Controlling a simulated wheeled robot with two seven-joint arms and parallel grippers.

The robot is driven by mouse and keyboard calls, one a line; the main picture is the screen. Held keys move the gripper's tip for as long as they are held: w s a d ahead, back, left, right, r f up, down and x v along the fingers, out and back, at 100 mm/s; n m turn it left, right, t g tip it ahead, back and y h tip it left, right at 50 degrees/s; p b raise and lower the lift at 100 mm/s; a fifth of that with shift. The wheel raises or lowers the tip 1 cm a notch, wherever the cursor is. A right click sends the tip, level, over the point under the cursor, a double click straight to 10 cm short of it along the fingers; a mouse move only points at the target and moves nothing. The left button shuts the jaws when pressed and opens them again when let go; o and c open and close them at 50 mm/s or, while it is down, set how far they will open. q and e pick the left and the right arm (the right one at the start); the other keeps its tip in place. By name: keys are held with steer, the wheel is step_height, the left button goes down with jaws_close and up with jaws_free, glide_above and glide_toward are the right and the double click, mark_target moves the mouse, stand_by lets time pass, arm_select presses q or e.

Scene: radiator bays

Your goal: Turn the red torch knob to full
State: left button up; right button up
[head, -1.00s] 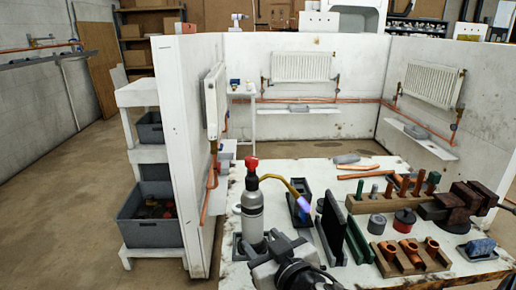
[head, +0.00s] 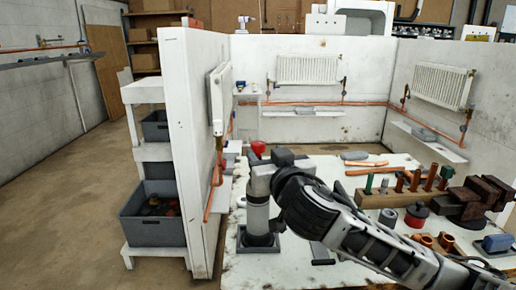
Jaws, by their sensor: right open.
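The red torch knob (head: 258,147) shows at the top of the grey torch bottle (head: 257,217), which stands upright in a dark square base (head: 258,243) at the table's left side. My right gripper (head: 266,161) is at the torch's top, its arm coming in from the lower right. Its jaws are open, close beside and below the knob. I cannot tell whether they touch it. The gripper and arm hide the torch's neck, nozzle and flame. My left gripper is not in view.
A white partition (head: 187,150) rises at the left.

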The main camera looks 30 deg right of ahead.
mark_target(260, 147)
steer(key=p+x, duration=0.1)
steer(key=x, duration=0.6)
steer(key=c, duration=0.9)
steer(key=shift+c, duration=0.2)
